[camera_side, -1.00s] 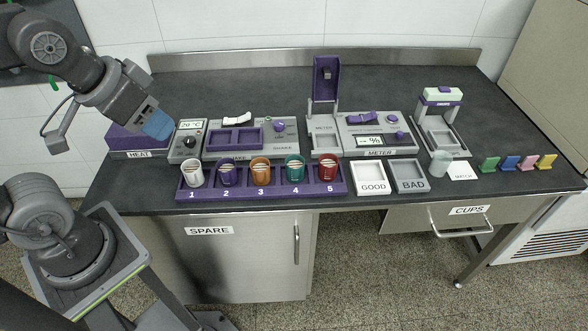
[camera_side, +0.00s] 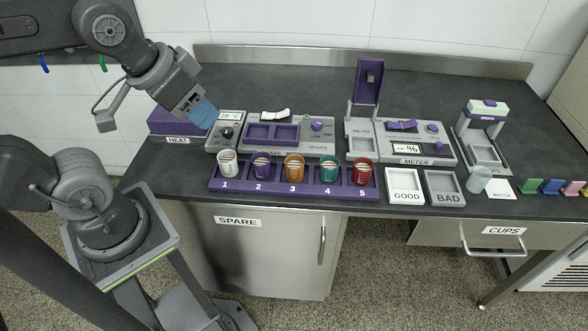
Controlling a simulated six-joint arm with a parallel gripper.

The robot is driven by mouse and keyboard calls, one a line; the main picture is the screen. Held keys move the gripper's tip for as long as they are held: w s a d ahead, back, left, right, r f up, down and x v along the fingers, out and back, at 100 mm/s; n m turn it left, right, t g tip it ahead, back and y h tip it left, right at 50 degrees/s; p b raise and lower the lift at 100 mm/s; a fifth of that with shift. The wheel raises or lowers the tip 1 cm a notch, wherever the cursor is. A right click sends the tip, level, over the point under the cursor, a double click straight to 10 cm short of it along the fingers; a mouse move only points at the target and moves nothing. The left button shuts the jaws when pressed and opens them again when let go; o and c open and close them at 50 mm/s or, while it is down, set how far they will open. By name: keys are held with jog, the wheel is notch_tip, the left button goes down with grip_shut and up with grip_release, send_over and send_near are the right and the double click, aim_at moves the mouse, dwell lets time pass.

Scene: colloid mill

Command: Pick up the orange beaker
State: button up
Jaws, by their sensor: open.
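The orange beaker (camera_side: 295,169) stands upright in the purple rack (camera_side: 279,188), in the place marked 3. A purple beaker (camera_side: 262,167) is on its left and a teal beaker (camera_side: 329,167) on its right. My gripper (camera_side: 203,117) is at the left, above the bench near the heat unit, up and to the left of the orange beaker and clear of it. Its blue fingers point down and right. The gap between them is hard to see from this side, and nothing shows between them.
A white beaker (camera_side: 227,163) and a red beaker (camera_side: 362,173) fill the rack ends. The heat unit (camera_side: 178,124), shake unit (camera_side: 290,133) and meter (camera_side: 421,142) stand behind the rack. The good tray (camera_side: 404,186) and bad tray (camera_side: 444,187) lie to its right.

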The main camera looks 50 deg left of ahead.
jog(key=o, duration=0.6)
jog(key=m+g, duration=0.5)
jog(key=m, duration=1.1)
send_over(295, 162)
jog(key=d, duration=0.2)
notch_tip(295, 162, down, 21)
jog(key=shift+s+a+f, duration=0.1)
jog(key=shift+s+f, duration=0.15)
jog(key=shift+f, duration=0.6)
jog(key=shift+s+a+f, duration=0.1)
jog(key=shift+s+f, duration=0.1)
jog(key=shift+f, duration=0.7)
jog(key=shift+s+a+f, duration=0.1)
jog(key=shift+s+f, duration=0.15)
jog(key=shift+f, duration=0.6)
